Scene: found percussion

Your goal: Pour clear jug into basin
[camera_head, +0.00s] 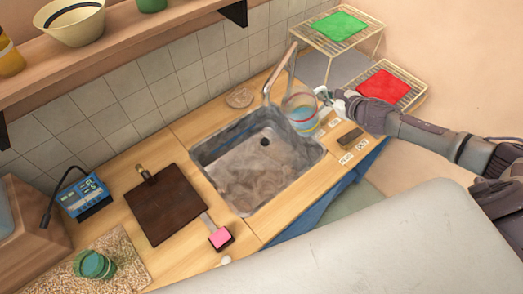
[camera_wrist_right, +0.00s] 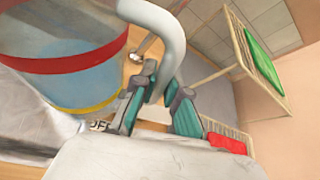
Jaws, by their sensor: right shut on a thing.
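The clear jug (camera_head: 302,110), see-through with coloured bands, stands or hangs at the right back corner of the basin, close to the tap. It looks roughly upright in the head view. My right gripper (camera_head: 328,96) is shut on the jug's pale handle. In the right wrist view the jug (camera_wrist_right: 75,85) shows a red and a yellow band, and the handle passes between my right gripper's fingers (camera_wrist_right: 165,95). The metal basin (camera_head: 225,180) is sunk in the wooden counter, with a dark drain and a brownish, mottled bottom. My left gripper is out of view.
A tap (camera_head: 278,75) rises behind the basin beside the jug. Wire racks with a green cloth (camera_head: 340,26) and a red cloth (camera_head: 384,86) stand at the back right. A dark board (camera_head: 165,205), pink sponge (camera_head: 220,238) and blue device (camera_head: 86,198) lie left. A small dark block (camera_head: 349,136) lies right.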

